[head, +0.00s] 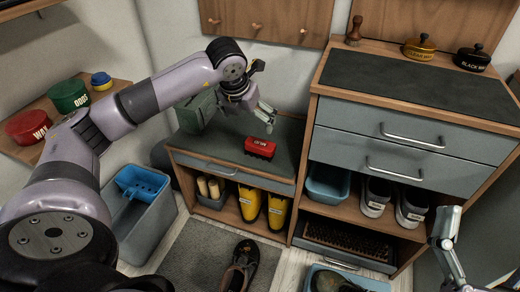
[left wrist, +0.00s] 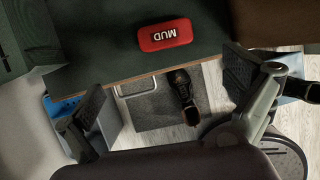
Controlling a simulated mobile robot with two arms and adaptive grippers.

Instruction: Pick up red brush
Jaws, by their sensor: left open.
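The red brush (head: 260,148), a red block with white lettering, lies on the dark top of the low bench (head: 222,148). In the left wrist view the red brush (left wrist: 165,36) reads "MUD" and lies near the bench's front edge, ahead of my fingers. My left gripper (head: 267,115) is open and empty above the bench, slightly above and behind the brush in the head view, apart from it. Its two spread fingers also frame the left wrist view (left wrist: 170,98). Part of my right gripper (head: 450,225) shows at the right edge; its opening is unclear.
A green box (head: 197,112) stands on the bench's left. A taller drawer cabinet (head: 400,145) stands close on the right. Yellow boots (head: 264,208) are below the bench. Red and green round containers (head: 69,96) sit on the left shelf.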

